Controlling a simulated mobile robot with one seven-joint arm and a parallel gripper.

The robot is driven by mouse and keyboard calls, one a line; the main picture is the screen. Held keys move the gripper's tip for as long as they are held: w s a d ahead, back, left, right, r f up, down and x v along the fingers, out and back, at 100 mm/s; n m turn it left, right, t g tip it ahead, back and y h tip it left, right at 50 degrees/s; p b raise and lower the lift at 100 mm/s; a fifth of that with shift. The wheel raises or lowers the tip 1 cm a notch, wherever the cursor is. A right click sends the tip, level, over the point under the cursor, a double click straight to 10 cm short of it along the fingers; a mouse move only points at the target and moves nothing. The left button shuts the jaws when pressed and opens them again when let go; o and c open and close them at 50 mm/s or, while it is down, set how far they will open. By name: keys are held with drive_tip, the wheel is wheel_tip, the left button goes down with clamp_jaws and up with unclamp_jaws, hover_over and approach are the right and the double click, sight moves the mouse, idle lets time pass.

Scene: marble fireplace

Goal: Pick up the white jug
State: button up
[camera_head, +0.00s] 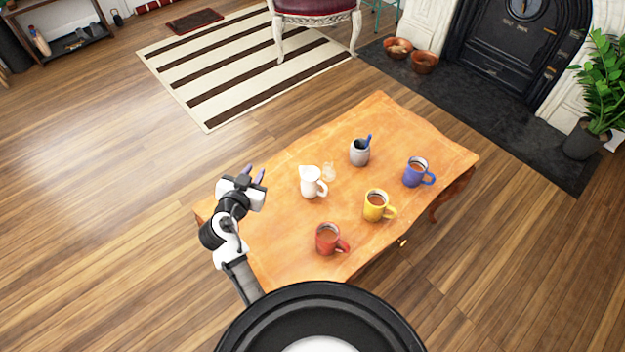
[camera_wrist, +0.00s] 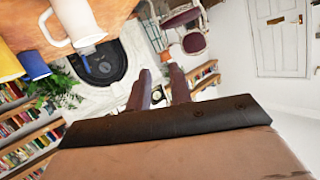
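The white jug (camera_head: 312,182) stands upright on the wooden table (camera_head: 380,118), its handle toward the lower right. It also shows, cut off by the frame, at the upper left of the wrist view (camera_wrist: 74,20). My gripper (camera_head: 254,173) is to the left of the jug, above the table's left part, and apart from it. In the wrist view its two fingers (camera_wrist: 160,88) are spread with a gap and nothing between them.
The table's far end is clear.

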sight(325, 192)
drive_tip(key=s+d+f+m+g+h, duration=0.2)
drive_tip(key=d+f+h, duration=0.15)
drive_tip(key=d, duration=0.25)
drive_tip(key=s+d+f+m+g+h, duration=0.1)
drive_tip(key=s+d+f+h, duration=0.2)
drive_tip(key=d+f, duration=0.25)
drive_tip(key=shift+m+y, duration=0.25)
drive_tip(key=shift+m, duration=0.05)
drive_tip(key=p+x, duration=0.2)
drive_tip(key=x, duration=0.5)
drive_tip(key=shift+w+d+f, duration=0.1)
drive_tip(key=shift+w+d, duration=0.05)
drive_tip(key=shift+d, duration=0.2)
drive_tip(key=p+x, duration=0.1)
drive_tip(key=x, duration=0.4)
drive_tip(key=shift+w+a+p, duration=0.1)
drive_tip(key=shift+p, duration=0.2)
drive_tip(key=shift+w+d+f, duration=0.25)
drive_tip(key=shift+w+f, duration=0.05)
drive_tip(key=shift+g, duration=0.3)
clamp_jaws()
drive_tip(key=shift+r, duration=0.1)
